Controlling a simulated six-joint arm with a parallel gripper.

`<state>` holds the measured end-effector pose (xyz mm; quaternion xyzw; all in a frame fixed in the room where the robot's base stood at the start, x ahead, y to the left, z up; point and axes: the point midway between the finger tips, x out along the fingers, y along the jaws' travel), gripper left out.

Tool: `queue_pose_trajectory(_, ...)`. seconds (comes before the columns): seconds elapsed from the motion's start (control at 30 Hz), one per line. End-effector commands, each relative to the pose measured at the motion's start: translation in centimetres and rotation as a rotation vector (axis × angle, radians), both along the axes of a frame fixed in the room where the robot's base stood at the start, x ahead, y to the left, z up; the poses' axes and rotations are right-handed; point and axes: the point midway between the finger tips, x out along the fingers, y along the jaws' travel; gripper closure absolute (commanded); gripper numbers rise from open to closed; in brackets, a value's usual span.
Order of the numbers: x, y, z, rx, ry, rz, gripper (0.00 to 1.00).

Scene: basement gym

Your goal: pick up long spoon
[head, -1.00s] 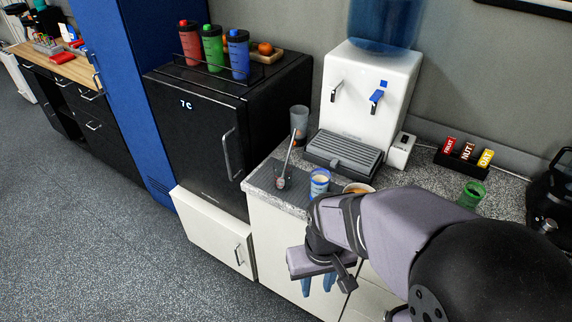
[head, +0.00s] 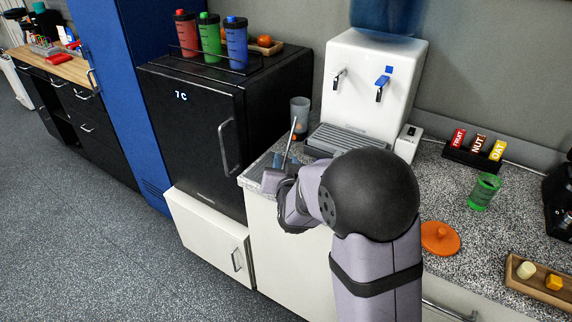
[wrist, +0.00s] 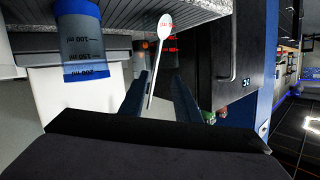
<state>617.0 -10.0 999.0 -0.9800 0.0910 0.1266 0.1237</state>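The long spoon (head: 291,139) is a thin grey utensil slanting up from the counter's left end, left of the water dispenser. My gripper (head: 280,161) is low beside it in the head view, partly hidden by my own wrist. In the wrist view the spoon's pale oval end (wrist: 164,27) is at the top, and its thin shaft runs down between the two dark blue fingers of my gripper (wrist: 161,80). The fingers are apart, with gaps showing on both sides of the shaft. The spoon's lower end is hidden in the head view.
A clear measuring cup with a blue band (wrist: 84,45) stands close to the spoon. The black fridge (head: 200,125) is left. An orange lid (head: 440,238) lies on the counter.

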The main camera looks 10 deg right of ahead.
Motion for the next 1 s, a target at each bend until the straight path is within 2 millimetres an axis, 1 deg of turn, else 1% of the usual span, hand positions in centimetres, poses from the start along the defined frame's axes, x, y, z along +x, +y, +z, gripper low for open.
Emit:
queue_pose_trajectory(0.03, 0.7, -0.3, -0.2, -0.005, -0.052, -0.02, 0.7)
queue_pose_trajectory(0.1, 1.3, -0.8, 0.4, -0.011, -0.121, -0.047, 0.7)
queue_pose_trajectory(0.33, 2.2, -1.7, 1.9, -0.029, -0.256, -0.099, 0.7)
queue_pose_trajectory(0.57, 2.4, -1.9, 2.4, -0.032, -0.276, -0.106, 0.7)
queue_pose_trajectory(0.8, 4.1, -2.4, 2.3, -0.031, -0.273, -0.107, 0.7)
queue_pose_trajectory(1.0, 4.4, -2.5, 2.3, -0.031, -0.274, -0.105, 0.7)
